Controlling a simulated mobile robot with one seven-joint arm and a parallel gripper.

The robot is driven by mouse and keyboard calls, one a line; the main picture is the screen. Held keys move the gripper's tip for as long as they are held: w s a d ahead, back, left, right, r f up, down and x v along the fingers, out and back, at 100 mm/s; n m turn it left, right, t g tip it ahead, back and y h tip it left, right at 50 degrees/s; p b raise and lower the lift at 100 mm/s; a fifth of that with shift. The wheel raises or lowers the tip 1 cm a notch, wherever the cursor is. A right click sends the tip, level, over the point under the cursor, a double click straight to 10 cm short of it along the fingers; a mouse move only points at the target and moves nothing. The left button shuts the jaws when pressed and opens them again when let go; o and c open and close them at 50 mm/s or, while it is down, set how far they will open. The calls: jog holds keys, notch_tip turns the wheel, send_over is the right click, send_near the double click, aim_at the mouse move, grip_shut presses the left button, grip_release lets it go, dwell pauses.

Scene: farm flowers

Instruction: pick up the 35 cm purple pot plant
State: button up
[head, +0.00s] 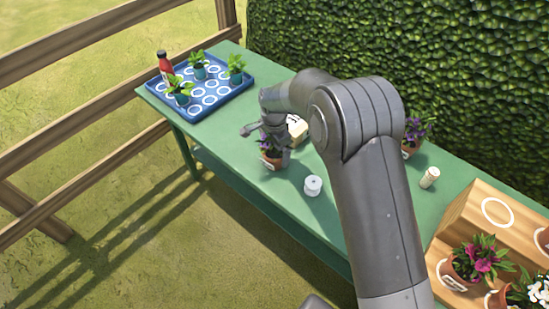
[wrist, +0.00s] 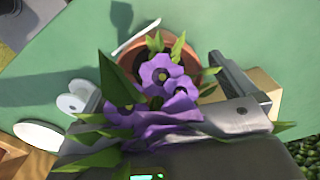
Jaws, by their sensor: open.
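A purple-flowered plant in a terracotta pot (head: 271,161) stands on the green table near its front edge. In the wrist view its purple blooms (wrist: 162,82) and leaves fill the middle, and its pot rim (wrist: 124,58) shows behind them. My gripper (head: 268,138) is over this plant, pointing down, with the jaws open. In the wrist view one finger shows to the right of the pot; leaves and flowers hide much of the other side. Whether a finger touches the pot cannot be told. Another purple plant (head: 416,130) stands at the table's back, right of my arm.
A white spool (head: 313,186) and a cream box (head: 297,131) stand close to the pot. A blue tray (head: 222,92) with seedlings and a red bottle (head: 165,66) is at the far left. A wooden stand (head: 465,213) with magenta flowers (head: 480,257) is right. A hedge borders the back.

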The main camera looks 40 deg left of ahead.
notch_tip(320, 180, down, 3)
jog(key=shift+d+r, duration=0.1)
jog(key=c, duration=1.2)
jog(key=shift+c, duration=0.5)
jog(key=shift+r, duration=0.15)
